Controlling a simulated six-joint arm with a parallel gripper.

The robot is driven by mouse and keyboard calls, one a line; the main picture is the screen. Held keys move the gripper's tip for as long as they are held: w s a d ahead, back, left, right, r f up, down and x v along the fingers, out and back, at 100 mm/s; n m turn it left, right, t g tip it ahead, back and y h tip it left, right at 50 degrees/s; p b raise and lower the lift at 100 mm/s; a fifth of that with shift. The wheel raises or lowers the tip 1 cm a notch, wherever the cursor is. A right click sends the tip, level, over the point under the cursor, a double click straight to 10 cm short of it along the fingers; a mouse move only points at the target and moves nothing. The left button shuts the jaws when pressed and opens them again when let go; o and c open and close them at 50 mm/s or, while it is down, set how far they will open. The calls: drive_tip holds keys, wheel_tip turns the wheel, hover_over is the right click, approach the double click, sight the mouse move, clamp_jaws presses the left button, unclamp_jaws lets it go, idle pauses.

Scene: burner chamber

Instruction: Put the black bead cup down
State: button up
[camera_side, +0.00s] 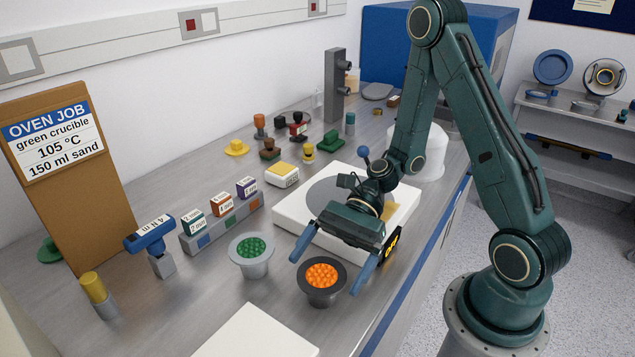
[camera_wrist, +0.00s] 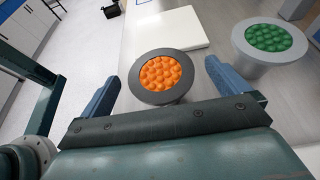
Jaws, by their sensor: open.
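The black bead cup (camera_side: 322,294) stands upright on the grey bench near its front edge, with orange beads filling it to near the rim. In the wrist view the black cup (camera_wrist: 178,94) sits between and just beyond my fingers. My gripper (camera_side: 334,254) is open, its two blue fingers spread wide on either side of the cup. In the wrist view my gripper (camera_wrist: 160,88) shows a gap between each finger and the cup's rim. The cup's lower body is partly hidden in the wrist view.
A grey cup of green beads (camera_side: 251,255) stands just left of the black cup. A white slab (camera_side: 290,222) with a round grey plate lies behind my gripper. A white board (camera_side: 257,337) lies at the front. A block rack (camera_side: 222,222) and a blue-handled tool (camera_side: 150,235) stand at left.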

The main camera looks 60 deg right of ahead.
sight(327, 269)
drive_tip(key=shift+a+f, duration=0.2)
drive_tip(key=shift+a, duration=0.2)
drive_tip(key=c, duration=1.2)
drive_tip(key=shift+r, duration=0.15)
drive_tip(key=shift+r, duration=4.9)
